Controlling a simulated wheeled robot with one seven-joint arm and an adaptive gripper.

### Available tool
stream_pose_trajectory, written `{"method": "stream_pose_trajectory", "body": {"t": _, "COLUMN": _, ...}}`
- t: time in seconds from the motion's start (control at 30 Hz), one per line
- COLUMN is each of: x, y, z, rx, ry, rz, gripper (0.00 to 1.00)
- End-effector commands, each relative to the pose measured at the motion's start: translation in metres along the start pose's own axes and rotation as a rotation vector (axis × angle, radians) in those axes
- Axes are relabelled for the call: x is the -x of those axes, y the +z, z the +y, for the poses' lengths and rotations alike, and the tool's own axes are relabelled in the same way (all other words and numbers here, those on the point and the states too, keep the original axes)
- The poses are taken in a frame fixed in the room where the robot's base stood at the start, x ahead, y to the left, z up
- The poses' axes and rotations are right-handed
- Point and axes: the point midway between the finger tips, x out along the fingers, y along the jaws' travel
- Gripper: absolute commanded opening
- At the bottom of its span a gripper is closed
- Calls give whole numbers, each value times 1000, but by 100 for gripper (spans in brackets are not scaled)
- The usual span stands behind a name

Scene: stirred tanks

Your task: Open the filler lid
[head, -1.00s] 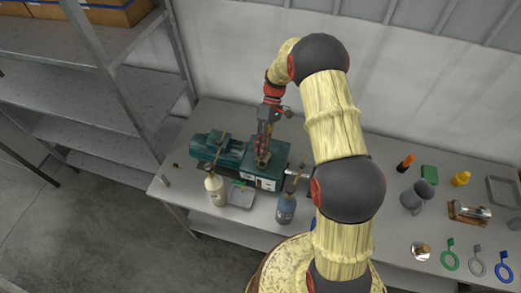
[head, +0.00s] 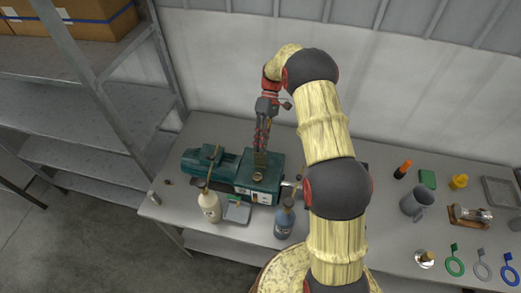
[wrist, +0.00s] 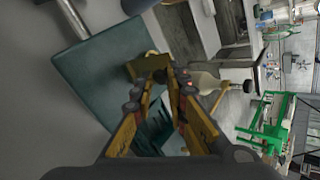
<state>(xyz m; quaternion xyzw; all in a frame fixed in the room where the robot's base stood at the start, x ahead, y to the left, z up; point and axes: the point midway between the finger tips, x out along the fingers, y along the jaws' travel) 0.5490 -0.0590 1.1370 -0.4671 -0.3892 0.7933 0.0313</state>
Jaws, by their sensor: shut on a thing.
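The green tank (head: 262,183) stands on the grey bench, with the green motor housing (head: 203,163) at its left. The brass filler lid (head: 260,158) stands up from the tank top, with a small round brass part (head: 258,176) in front of it. My gripper (head: 261,147) reaches down from above and is shut on the lid. In the wrist view the fingertips (wrist: 165,76) close on the brass lid (wrist: 146,66), above the tank's green top (wrist: 108,72). The fingers partly hide the lid's edge, and I cannot make out its hinge.
A grey jug (head: 416,201) and several small parts lie to the right. A metal shelf (head: 90,110) stands at left.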

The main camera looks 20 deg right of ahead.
Motion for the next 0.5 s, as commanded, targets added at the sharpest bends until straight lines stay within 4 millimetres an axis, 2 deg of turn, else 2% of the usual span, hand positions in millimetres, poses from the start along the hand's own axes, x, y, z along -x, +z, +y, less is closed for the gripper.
{"method": "stream_pose_trajectory", "body": {"t": 0.03, "x": -15, "y": -1, "z": 14, "rx": -9, "ry": 2, "rz": -8, "gripper": 0}}
{"method": "stream_pose_trajectory", "body": {"t": 0.5, "x": -14, "y": -2, "z": 20, "rx": -10, "ry": -4, "rz": -13, "gripper": 0}}
